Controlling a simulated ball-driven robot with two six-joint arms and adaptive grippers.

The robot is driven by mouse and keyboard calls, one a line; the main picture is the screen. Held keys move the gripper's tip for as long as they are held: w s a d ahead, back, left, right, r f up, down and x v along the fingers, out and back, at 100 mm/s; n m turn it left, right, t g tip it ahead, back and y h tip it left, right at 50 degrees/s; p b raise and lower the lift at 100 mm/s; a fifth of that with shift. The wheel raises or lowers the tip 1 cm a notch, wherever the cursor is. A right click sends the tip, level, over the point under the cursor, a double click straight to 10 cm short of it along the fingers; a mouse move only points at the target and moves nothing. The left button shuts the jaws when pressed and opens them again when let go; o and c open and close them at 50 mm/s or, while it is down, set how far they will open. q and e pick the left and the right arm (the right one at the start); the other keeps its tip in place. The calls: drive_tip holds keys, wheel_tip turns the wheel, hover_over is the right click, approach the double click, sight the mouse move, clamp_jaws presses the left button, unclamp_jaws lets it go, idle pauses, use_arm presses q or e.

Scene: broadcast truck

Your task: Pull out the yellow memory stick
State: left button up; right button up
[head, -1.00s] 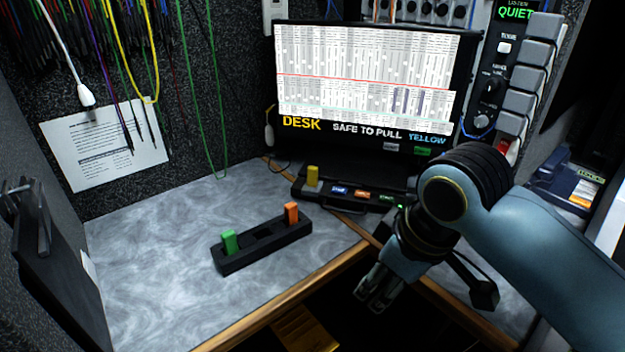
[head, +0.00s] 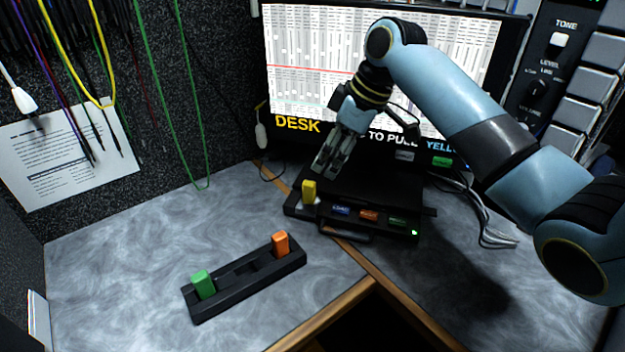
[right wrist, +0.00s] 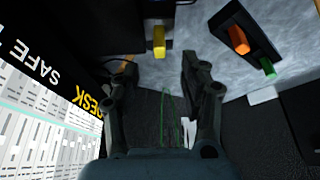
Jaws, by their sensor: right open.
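The yellow memory stick (head: 309,191) stands upright at the left end of the black desk unit (head: 365,215) below the screen. My right gripper (head: 326,168) is open and empty, above and just behind the stick in the head view. In the right wrist view the yellow stick (right wrist: 159,42) shows beyond the spread fingers (right wrist: 158,75), not between them. The screen (head: 385,75) carries "DESK" and parts of "TO PULL" and "YELLOW"; my arm covers some of it. My left gripper is not in view.
A black holder (head: 245,283) on the grey desk carries a green stick (head: 203,284) and an orange stick (head: 281,243). Labelled slots sit right of the yellow stick. Cables hang at the left wall; white cables lie at the right.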

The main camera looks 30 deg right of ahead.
sight(310, 182)
drive_tip(key=x, duration=0.4)
drive_tip(key=shift+a+f+b, duration=0.2)
drive_tip(key=shift+a+b, duration=0.05)
drive_tip(key=shift+b, duration=0.15)
drive_tip(key=x, duration=0.2)
drive_tip(key=b+x, duration=0.1)
drive_tip(key=x, duration=0.1)
drive_tip(key=shift+w+a+f, duration=0.15)
drive_tip(key=shift+w+f, duration=0.05)
drive_tip(key=shift+w, duration=0.3)
drive_tip(key=shift+w+f, duration=0.1)
drive_tip(key=shift+f, duration=0.1)
drive_tip(key=shift+c, duration=1.6)
drive_tip(key=c, duration=0.5)
drive_tip(key=shift+c, duration=0.4)
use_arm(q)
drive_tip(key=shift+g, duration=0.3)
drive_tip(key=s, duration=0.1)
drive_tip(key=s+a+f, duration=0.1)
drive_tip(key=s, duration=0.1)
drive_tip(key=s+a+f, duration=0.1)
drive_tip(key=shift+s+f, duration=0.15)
use_arm(e)
drive_tip(key=shift+r, duration=0.1)
